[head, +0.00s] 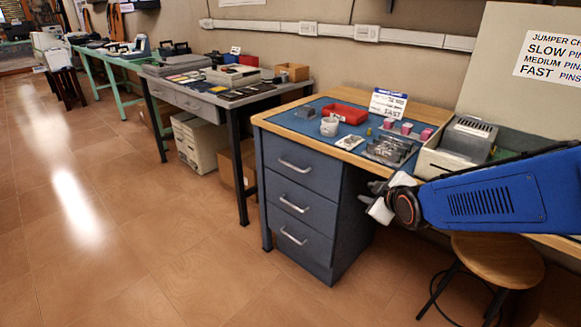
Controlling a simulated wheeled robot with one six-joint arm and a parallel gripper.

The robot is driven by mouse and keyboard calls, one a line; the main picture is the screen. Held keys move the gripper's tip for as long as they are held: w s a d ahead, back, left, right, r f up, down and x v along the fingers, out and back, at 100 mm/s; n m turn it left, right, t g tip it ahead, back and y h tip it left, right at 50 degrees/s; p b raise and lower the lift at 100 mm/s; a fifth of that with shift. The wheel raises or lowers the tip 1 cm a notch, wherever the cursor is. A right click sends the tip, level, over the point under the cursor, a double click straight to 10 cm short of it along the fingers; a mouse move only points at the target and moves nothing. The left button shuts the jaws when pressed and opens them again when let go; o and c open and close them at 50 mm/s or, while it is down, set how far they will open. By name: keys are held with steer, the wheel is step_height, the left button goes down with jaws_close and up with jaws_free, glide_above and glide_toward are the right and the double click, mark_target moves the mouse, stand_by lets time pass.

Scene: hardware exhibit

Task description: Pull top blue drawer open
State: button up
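The top blue drawer (298,177) is the uppermost of three in a blue-grey pedestal under the wooden workbench. It looks shut, its front in line with the drawers below. Its pale curved handle (296,165) faces the open floor. The middle drawer (291,207) and bottom drawer (297,245) also look shut. My blue arm reaches in from the right. My gripper (377,205), a pale shape at the arm's end, is right of the pedestal, apart from the handle. Its fingers are too small and turned away to tell whether they are open.
The bench top (279,120) holds a red tray (345,113), a white cup (329,126) and small parts. A round wooden stool (497,262) stands below my arm at the right. The tiled floor before the drawers is clear. A grey table (222,98) stands behind, left.

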steer(key=w+a+f+n+t+y, duration=0.2)
steer(key=w+a+f+n, duration=0.1)
steer(key=w+a+n, duration=0.4)
steer(key=n+t+y, duration=0.1)
steer(key=n+y, duration=0.2)
steer(key=y, duration=0.1)
glide_toward(291, 166)
steer(key=x, duration=1)
steer(key=shift+w+f, duration=0.15)
steer(key=shift+w, duration=0.2)
jaws_close()
